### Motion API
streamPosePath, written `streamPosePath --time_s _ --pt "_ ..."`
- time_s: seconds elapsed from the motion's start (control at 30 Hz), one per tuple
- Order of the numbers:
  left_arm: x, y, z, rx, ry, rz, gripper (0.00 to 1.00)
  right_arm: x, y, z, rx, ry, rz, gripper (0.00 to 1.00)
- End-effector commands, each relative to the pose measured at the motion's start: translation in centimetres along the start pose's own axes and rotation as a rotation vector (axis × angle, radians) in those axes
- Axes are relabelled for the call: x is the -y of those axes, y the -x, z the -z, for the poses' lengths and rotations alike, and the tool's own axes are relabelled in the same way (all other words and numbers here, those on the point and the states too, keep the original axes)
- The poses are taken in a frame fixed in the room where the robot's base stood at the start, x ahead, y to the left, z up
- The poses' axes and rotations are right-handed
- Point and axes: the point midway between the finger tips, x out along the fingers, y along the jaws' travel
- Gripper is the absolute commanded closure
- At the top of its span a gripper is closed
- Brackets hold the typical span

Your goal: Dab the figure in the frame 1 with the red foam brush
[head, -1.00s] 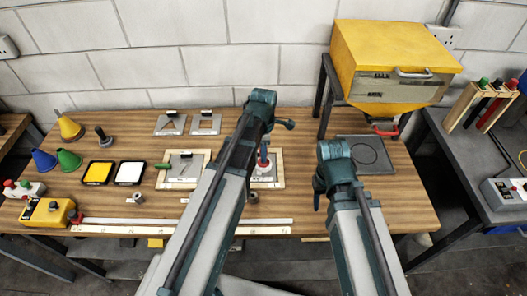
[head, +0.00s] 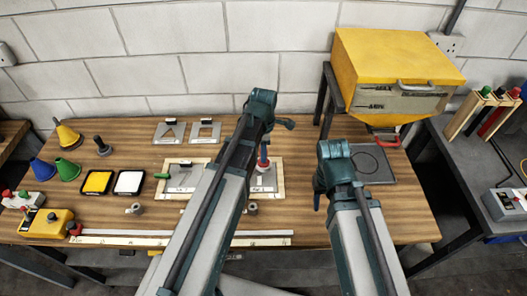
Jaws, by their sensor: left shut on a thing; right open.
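The left frame (head: 212,170) is a pale board with a grey plate showing a figure; its label is too small to read. A second pale frame (head: 280,172) lies to its right, partly covered by my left arm. An upright brush with red and blue parts (head: 263,153) stands over the second frame, in line with my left gripper (head: 261,138). That gripper is shut on it, but its fingers are largely hidden behind my forearm. Whether the brush touches the plate I cannot tell. My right gripper (head: 322,190) is open and empty; its fingertips are mostly hidden.
A green-handled tool (head: 162,176) lies at the left frame's edge. Yellow (head: 97,181) and white (head: 130,182) pads lie further left, near several cones. Two stencil plates (head: 204,133) lie behind. A yellow hopper (head: 398,55) stands back right. A long white strip (head: 130,241) runs along the front.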

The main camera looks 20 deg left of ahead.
Motion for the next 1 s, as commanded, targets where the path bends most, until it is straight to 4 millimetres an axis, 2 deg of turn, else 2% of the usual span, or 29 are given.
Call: streamPosePath --time_s 0.53,1.0 --pt "0.0 -3.9 0.0 0.0 0.0 0.0 1.0 0.4 -3.8 0.2 0.0 -0.001 0.0 0.5" --pt "0.0 -3.9 0.0 0.0 0.0 0.0 1.0 0.4 -3.9 0.2 0.0 -0.001 0.0 0.5"
